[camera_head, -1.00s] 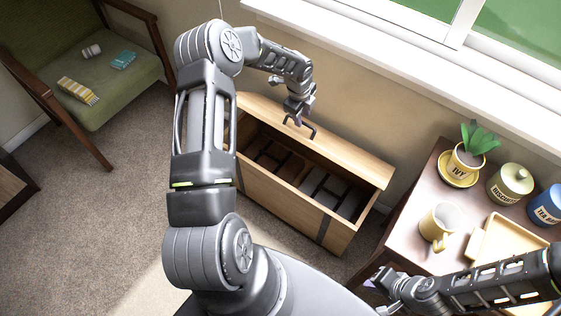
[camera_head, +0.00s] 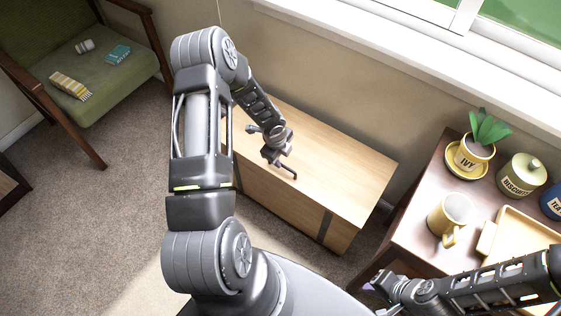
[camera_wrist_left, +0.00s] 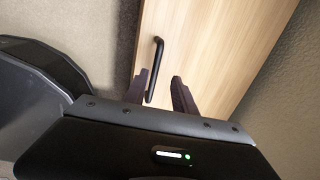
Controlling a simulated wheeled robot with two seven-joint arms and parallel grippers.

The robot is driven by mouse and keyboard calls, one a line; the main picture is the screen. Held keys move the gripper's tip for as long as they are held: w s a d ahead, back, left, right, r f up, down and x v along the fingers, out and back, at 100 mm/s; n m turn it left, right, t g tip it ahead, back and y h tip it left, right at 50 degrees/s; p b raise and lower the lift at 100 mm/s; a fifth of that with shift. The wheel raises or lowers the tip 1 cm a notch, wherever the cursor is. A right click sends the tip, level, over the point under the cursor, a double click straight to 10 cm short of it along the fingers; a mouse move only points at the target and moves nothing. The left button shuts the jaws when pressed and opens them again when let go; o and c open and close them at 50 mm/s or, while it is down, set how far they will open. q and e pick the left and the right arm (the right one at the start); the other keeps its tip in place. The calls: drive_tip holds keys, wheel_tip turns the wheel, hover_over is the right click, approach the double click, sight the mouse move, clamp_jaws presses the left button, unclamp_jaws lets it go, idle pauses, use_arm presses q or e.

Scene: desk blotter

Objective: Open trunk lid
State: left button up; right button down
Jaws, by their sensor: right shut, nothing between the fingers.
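The wooden trunk (camera_head: 283,203) stands against the wall, with its light wood lid (camera_head: 330,165) down and its inside hidden. A dark bar handle (camera_head: 288,170) is at the lid's front edge. It also shows in the left wrist view (camera_wrist_left: 155,66). My left gripper (camera_head: 277,161) is over the front of the lid at the handle. In the left wrist view its fingers (camera_wrist_left: 160,92) are spread apart, with the handle's near end between them, closer to the left finger. I cannot tell whether they touch it. My right gripper (camera_head: 381,283) is shut and empty beside the side table.
The side table (camera_head: 411,232) at right holds a yellow mug (camera_head: 449,215), a plant pot (camera_head: 472,155), canisters (camera_head: 521,178) and a tray (camera_head: 520,240). A green armchair (camera_head: 95,85) stands at left. The carpet (camera_head: 110,215) is clear between them.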

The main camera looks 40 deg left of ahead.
use_arm(q)
drive_tip(key=shift+s+f, duration=0.1)
drive_tip(key=shift+f, duration=0.1)
idle(0.5)
drive_tip(key=d+n, duration=0.1)
drive_tip(key=d, duration=0.2)
drive_tip(key=s+d+n+h+p, duration=0.1)
drive_tip(key=d, duration=0.2)
drive_tip(key=s+d+n+h, duration=0.1)
drive_tip(key=d, duration=0.2)
drive_tip(key=shift+s+d+r, duration=0.15)
drive_tip(key=shift+d+r, duration=0.25)
drive_tip(key=s+d+r+n+h+p, duration=0.1)
drive_tip(key=s+d+r+n+p, duration=0.1)
drive_tip(key=s+d+n, duration=0.6)
drive_tip(key=s+d+r+n+g+h+p, duration=0.1)
drive_tip(key=s+d+r+n, duration=0.3)
drive_tip(key=s+d+n, duration=0.4)
drive_tip(key=s+d+p, duration=0.1)
drive_tip(key=d, duration=0.3)
drive_tip(key=shift+s+d+r+n, duration=0.25)
drive_tip(key=shift+s+r+n, duration=0.05)
drive_tip(key=shift+s+r, duration=0.05)
